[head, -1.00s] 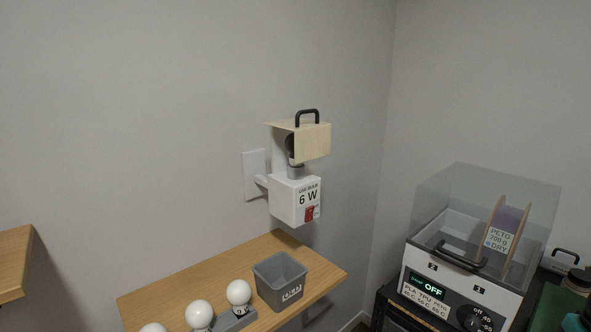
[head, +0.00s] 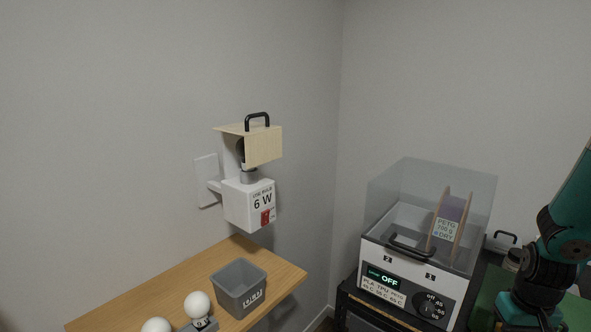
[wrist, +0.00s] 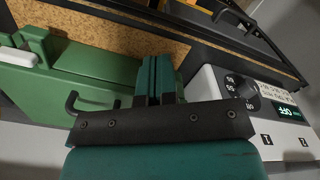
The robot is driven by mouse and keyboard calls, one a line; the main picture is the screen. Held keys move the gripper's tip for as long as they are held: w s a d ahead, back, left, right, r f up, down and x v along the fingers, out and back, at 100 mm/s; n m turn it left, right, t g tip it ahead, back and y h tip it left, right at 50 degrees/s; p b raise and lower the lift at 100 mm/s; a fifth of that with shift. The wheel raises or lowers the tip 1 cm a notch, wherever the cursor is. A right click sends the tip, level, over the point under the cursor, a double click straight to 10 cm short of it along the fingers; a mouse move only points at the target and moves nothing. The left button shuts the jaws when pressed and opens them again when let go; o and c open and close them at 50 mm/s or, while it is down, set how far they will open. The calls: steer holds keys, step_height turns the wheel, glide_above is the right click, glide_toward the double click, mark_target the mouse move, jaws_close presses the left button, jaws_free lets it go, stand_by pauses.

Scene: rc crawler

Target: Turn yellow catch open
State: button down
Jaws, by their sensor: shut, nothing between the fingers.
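I cannot make out the yellow catch for certain in either view. A small yellow patch (wrist: 194,3) shows at the top edge of the wrist view, beside a dark case-like thing (wrist: 240,28), but it is too cut off to name. My gripper (wrist: 158,72) shows in the wrist view with its teal fingers together and nothing between them. It is over or near a green block-like thing (wrist: 85,72); I cannot tell whether they touch. In the head view my teal arm stands at the right edge, and its fingers are not clear there.
A white filament dryer (head: 410,275) with a clear lid and an OFF display stands left of my arm; its knob (wrist: 241,86) is right of my fingers in the wrist view. A wooden shelf (head: 150,295) holds a grey bin (head: 238,288) and bulbs. A lamp box (head: 248,203) is wall-mounted.

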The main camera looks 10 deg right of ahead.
steer(key=shift+r+p, duration=2)
steer(key=shift+r, duration=0.7)
